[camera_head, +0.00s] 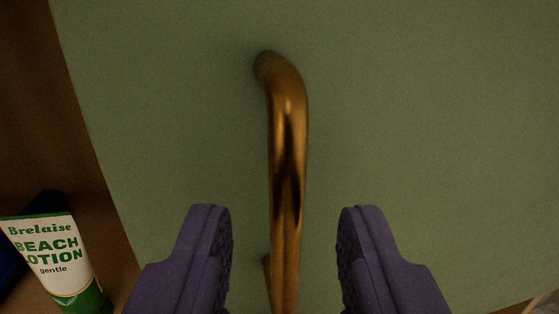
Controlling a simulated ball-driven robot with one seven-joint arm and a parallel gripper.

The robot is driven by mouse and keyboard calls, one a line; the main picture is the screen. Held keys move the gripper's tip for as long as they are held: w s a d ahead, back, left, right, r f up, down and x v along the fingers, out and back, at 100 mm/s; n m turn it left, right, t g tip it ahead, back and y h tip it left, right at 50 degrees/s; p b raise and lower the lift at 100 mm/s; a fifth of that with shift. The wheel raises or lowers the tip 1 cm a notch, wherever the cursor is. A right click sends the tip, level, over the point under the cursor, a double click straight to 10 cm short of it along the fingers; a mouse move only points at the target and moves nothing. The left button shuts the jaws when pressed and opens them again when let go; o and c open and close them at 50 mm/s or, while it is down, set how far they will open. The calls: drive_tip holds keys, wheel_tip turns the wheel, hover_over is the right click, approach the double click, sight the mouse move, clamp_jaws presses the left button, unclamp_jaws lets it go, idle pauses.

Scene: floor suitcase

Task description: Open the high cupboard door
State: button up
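The green cupboard door (430,120) fills most of the view. Its left edge slants down from the top left, with the brown cupboard interior visible beside it. A vertical brass-coloured bar handle (288,150) with a bent upper end is fixed to the door. My gripper (284,225) is open, with one purple finger left of the handle and the other right of it. A clear gap shows between each finger and the bar. The handle's lower end runs out of the bottom of the frame.
A white and green beach lotion tube (55,258) stands at the lower left inside the cupboard, left of the door edge. A dark blue object (44,203), partly hidden, is behind it. A pale strip shows past the door at the bottom right corner.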

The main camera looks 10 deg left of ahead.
drive_tip(key=shift+w+a+r, duration=0.1)
drive_tip(key=shift+w, duration=0.75)
clamp_jaws()
drive_tip(key=shift+s, duration=0.15)
